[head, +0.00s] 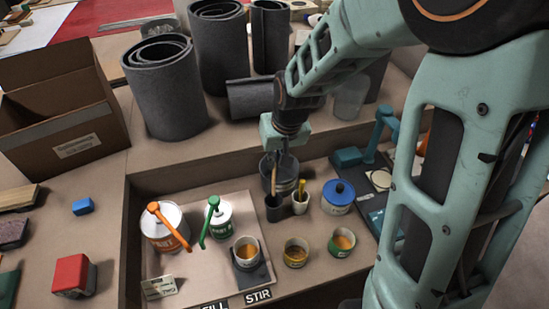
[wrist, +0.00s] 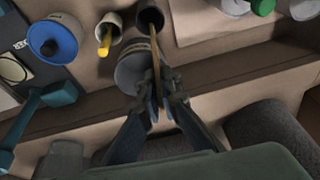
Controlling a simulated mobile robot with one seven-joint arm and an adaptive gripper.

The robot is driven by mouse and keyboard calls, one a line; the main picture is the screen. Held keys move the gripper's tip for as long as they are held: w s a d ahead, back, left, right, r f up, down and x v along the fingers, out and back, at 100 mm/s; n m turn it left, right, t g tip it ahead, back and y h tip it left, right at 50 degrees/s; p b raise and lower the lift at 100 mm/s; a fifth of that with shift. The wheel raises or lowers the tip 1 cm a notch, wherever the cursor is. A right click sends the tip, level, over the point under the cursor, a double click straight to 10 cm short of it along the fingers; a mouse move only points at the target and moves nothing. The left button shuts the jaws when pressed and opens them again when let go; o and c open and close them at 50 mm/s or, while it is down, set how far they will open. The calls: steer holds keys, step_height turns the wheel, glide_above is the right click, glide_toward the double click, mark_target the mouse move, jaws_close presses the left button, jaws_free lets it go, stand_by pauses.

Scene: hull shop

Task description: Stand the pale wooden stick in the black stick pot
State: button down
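My gripper (head: 284,153) is over the bench, fingers pointing down. In the wrist view my gripper (wrist: 160,78) has its fingers closed on both sides of the pale wooden stick (wrist: 154,48). The stick also shows in the head view (head: 274,178), nearly upright and slightly tilted. The black stick pot (head: 274,209) stands below it, and also shows at the top of the wrist view (wrist: 148,17). The stick's lower end is at the pot's mouth and seems to be inside it; how deep is hidden.
A white pot (head: 300,205) with a yellow stick stands right beside the black pot. A dark round container (head: 290,172) stands close behind. A blue-lidded can (head: 338,198) is to the right. Paint cans (head: 165,229) and open tins (head: 296,254) stand left and in front.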

mark_target(274, 186)
steer(key=shift+f+b, duration=4.35)
steer(key=shift+f, duration=1.3)
steer(key=c, duration=1.3)
jaws_free()
steer(key=shift+o, duration=0.2)
steer(key=shift+r+p, duration=3.95)
steer(key=shift+r, duration=1.1)
